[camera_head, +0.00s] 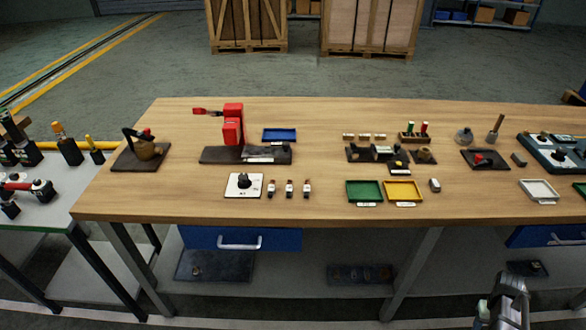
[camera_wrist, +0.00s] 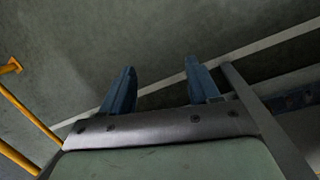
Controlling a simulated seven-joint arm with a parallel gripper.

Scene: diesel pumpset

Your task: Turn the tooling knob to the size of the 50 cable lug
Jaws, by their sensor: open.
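The tooling knob (camera_head: 244,180) is a small dark knob on a white square plate (camera_head: 232,192) near the front left of the bench. The marks on the plate are too small to read. Three small pieces (camera_head: 289,189) with pale labels, possibly the cable lugs, stand in a row just right of the plate; I cannot tell which is 50. My gripper shows in the wrist view (camera_wrist: 160,70), its two blue-grey fingers apart and nothing between them. It is far from the knob, over the floor. Part of my arm shows low at the right in the head view.
A red press (camera_head: 232,128) on a dark base stands behind the knob plate. A blue tray (camera_head: 280,135) is right of it. Green (camera_head: 364,192) and yellow (camera_head: 403,190) trays lie farther right. The front bench edge is clear below the knob.

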